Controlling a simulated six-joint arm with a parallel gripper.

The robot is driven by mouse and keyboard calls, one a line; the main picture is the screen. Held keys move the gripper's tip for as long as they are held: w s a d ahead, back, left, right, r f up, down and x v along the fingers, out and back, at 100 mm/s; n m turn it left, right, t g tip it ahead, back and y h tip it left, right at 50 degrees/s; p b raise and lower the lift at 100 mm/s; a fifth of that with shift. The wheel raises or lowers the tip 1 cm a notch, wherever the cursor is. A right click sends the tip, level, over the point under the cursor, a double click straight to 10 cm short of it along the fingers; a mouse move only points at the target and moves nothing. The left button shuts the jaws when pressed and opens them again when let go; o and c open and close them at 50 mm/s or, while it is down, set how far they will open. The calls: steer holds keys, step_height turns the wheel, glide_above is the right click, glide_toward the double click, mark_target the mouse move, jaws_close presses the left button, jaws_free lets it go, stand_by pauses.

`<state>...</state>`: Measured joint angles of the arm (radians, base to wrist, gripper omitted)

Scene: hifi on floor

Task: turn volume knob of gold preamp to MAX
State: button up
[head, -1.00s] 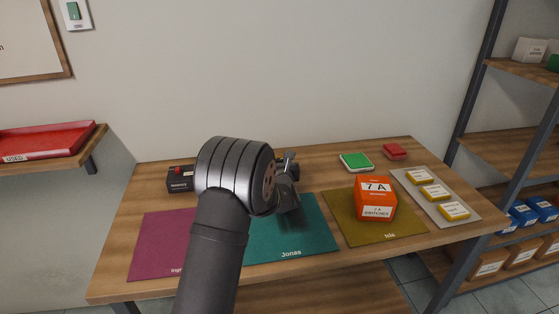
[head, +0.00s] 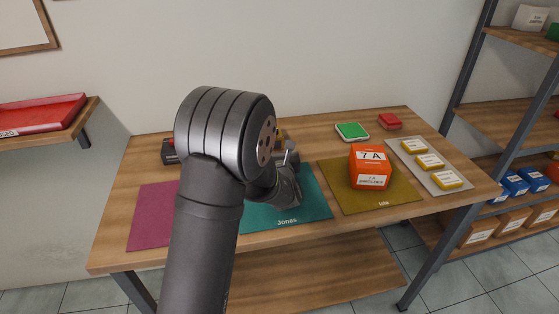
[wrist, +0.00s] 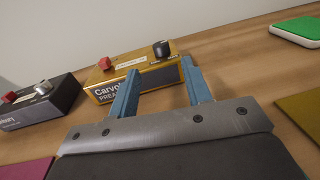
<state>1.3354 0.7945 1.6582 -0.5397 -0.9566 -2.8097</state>
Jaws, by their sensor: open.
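In the wrist view a gold preamp (wrist: 135,72) labelled "Carvo... PREA..." stands on the wooden table. A red knob (wrist: 105,62) is at its left and a black knob (wrist: 161,49) at its right; which one is the volume knob I cannot read. My gripper (wrist: 158,88) has two blue fingers spread open, with nothing between them. The fingers are in front of the preamp and overlap its front face in the picture; I cannot tell whether they touch it. In the head view my arm hides most of the preamp and the fingertips.
A black box with a red knob (wrist: 25,103) stands left of the preamp. A green-topped pad (head: 351,131), a red block (head: 389,121) and an orange box (head: 370,167) are to the right.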

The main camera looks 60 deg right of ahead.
steer(key=v, duration=0.6)
steer(key=shift+s+a, duration=0.25)
steer(key=shift+a, duration=0.1)
steer(key=shift+d, duration=0.1)
steer(key=shift+s+d+r+t, duration=0.1)
steer(key=shift+d+r+t, duration=0.05)
steer(key=shift+d+t, duration=0.2)
steer(key=d, duration=0.1)
steer(key=n+t+y, duration=0.1)
steer(key=s+d+n+t, duration=0.1)
steer(key=shift+d+r+y, duration=0.3)
steer(key=shift+d+y, duration=0.05)
steer(key=shift+y, duration=0.05)
steer(key=s+n+y, duration=0.1)
steer(key=d+t+y, duration=0.1)
steer(key=s+d+n+t+y, duration=0.1)
steer(key=shift+s+d+f+n+y, duration=0.1)
steer(key=shift+s+f+n+y, duration=0.2)
steer(key=shift+s+d+f+n+t+y, duration=0.2)
steer(key=shift+s+f+n+t+y, duration=0.1)
steer(key=shift+s+y, duration=0.15)
steer(key=x, duration=1.7)
steer(key=shift+w, duration=0.2)
